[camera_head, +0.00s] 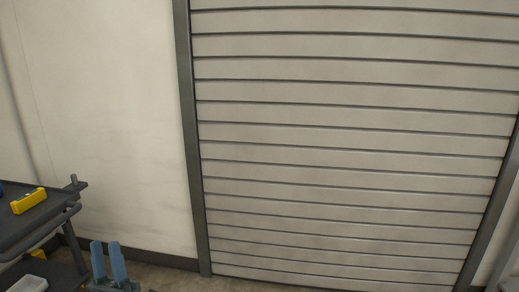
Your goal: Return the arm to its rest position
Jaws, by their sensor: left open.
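My left gripper (108,262) shows at the bottom left of the head view. Its two blue fingers point upward with a gap between them, so it is open, and I see nothing between them. The arm behind it is cut off by the bottom edge of the picture. My right gripper is not in view.
A dark cart (48,226) stands at the left edge, close to my left gripper, with a yellow object (28,201) on its top and a white item (28,284) lower down. A slatted shutter (350,150) fills the right. Bare floor (180,276) shows below.

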